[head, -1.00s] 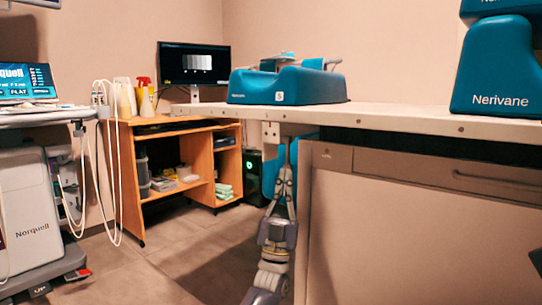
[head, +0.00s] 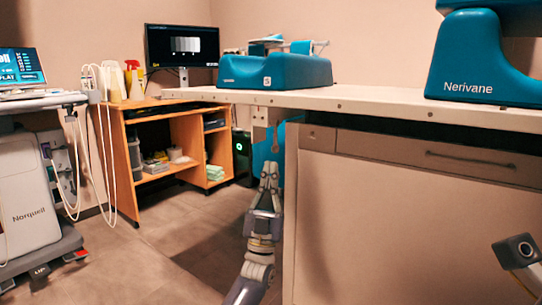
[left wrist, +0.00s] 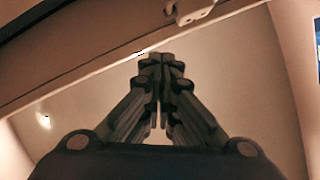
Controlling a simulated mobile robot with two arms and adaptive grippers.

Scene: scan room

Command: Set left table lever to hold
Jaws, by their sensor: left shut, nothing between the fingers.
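My left gripper (head: 268,165) is shut and empty, pointing up just below the lever's end. It seems apart from the lever, though depth is hard to judge. In the left wrist view the closed fingers (left wrist: 160,60) show with nothing between them. A pale fitting (left wrist: 195,12) shows past them at the top edge; I cannot tell if it is the lever's bracket.
The long pale tabletop (head: 390,100) carries a teal cradle (head: 275,72) above the lever. A cabinet front (head: 400,230) stands close right of my left arm. A wooden desk (head: 155,150) and a Norquell cart (head: 28,210) are at left, with open floor between.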

